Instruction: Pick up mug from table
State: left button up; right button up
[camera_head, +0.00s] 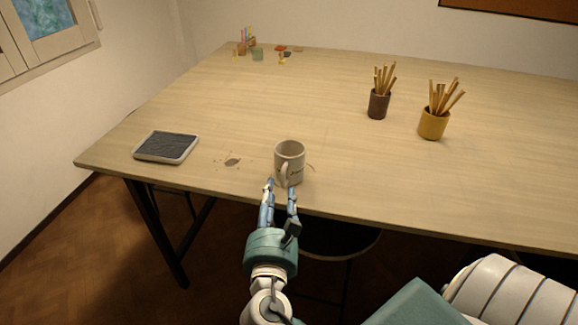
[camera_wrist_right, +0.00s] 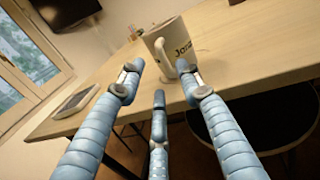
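A white mug (camera_head: 289,153) with dark lettering stands upright near the front edge of the wooden table (camera_head: 290,95). Its handle faces me. The mug also shows in the right wrist view (camera_wrist_right: 176,45), just beyond the fingertips. My right gripper (camera_head: 281,188) is at the table's front edge, close to the handle. In the right wrist view its fingers (camera_wrist_right: 160,85) are spread open, with the mug's handle ahead of the gap and nothing between them. I cannot tell if a fingertip touches the handle. My left gripper is not in view.
A dark-topped tray (camera_head: 192,148) lies at the table's left. A dark cup (camera_head: 378,105) and a yellow cup (camera_head: 433,125) with sticks stand at the right. Small items (camera_head: 257,54) sit at the back. A dark stool (camera_head: 335,240) is under the front edge. The table's middle is clear.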

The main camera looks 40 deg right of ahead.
aim_at(288, 168)
jog(key=x, duration=0.5)
jog(key=shift+w+d+b, duration=0.1)
jog(key=shift+d+b, duration=0.3)
jog(key=shift+d, duration=0.05)
jog(key=shift+r, duration=0.1)
jog(key=shift+c, duration=0.3)
grip_shut()
